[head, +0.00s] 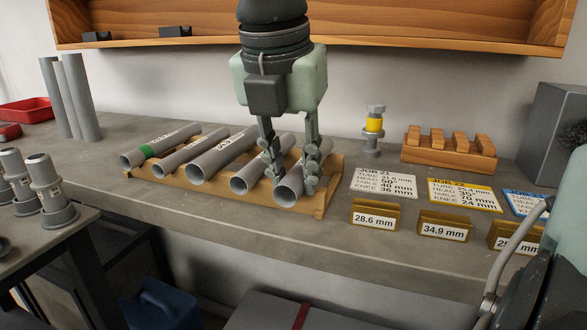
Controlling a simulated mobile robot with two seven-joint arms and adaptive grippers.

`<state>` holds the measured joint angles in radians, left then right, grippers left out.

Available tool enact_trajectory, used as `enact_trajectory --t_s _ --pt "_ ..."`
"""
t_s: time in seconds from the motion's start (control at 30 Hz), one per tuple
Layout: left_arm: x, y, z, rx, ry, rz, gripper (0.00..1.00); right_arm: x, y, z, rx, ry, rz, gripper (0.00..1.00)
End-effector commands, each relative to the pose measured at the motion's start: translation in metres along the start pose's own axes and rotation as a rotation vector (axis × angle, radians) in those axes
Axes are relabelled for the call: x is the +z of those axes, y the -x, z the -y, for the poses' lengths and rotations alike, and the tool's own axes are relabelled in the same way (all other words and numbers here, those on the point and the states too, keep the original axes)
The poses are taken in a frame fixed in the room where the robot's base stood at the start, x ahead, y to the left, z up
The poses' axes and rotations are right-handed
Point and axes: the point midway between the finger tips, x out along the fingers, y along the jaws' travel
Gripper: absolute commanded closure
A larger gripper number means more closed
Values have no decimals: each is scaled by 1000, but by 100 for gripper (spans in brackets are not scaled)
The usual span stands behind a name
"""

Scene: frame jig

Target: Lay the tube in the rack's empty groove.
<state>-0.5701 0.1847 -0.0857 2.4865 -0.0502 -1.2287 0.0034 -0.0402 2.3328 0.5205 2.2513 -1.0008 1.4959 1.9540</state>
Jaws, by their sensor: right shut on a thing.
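The wooden rack (333,178) lies on the bench and carries several grey tubes side by side, slanting toward me. My right gripper (291,181) points down at the rack's right end. It is shut on the rightmost grey tube (289,191), with one finger on each side. This tube lies at the rack's right end; I cannot tell whether it rests fully in its groove. A neighbouring tube (245,180) is close to the left finger. No empty groove shows clearly. My left gripper is not in view.
Upright tubes (72,98) stand at left. A wooden shelf (400,30) overhangs the back.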

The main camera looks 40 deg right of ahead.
Motion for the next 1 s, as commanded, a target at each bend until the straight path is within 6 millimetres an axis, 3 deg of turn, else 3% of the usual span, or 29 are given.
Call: enact_trajectory --t_s 0.27,0.3,0.47,0.77,1.0 --pt "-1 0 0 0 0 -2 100 0 0 0 1 0 1 100" --pt "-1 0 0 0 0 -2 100 0 0 0 1 0 1 69" --pt "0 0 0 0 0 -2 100 0 0 0 1 0 1 49" --pt "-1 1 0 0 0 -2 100 0 1 0 0 0 0 49" --pt "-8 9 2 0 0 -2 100 6 18 0 2 -1 1 49"
